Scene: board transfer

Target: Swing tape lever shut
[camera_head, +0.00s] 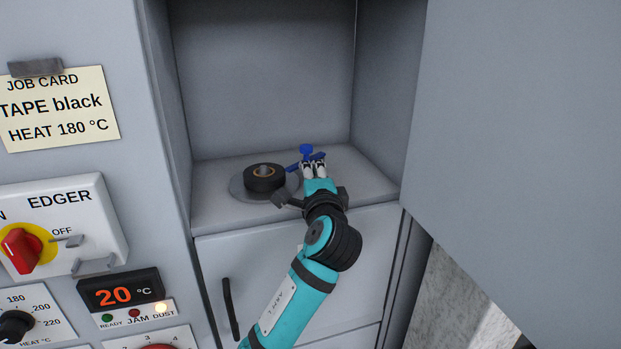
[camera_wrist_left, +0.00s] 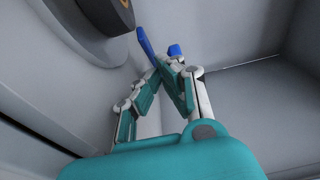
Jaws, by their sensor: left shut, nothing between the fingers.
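The blue tape lever (camera_head: 305,149) is in the open cabinet bay, to the right of the tape roll. A blue bar extends from it towards the roll, partly hidden behind my gripper. In the left wrist view two blue parts of the lever (camera_wrist_left: 146,42) show just beyond my fingertips. The black tape roll (camera_head: 265,178) sits on a grey disc on the bay floor. My left gripper (camera_head: 314,163) is shut with nothing between its fingers, right at the lever. I cannot tell whether it touches the lever. My right gripper is not in view.
The bay floor (camera_head: 362,185) is bare to the right of the gripper. A large grey door (camera_head: 520,130) stands open on the right. On the left are a job card (camera_head: 60,105), the edger switch (camera_head: 22,250) and a display (camera_head: 120,292) reading 20 °C.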

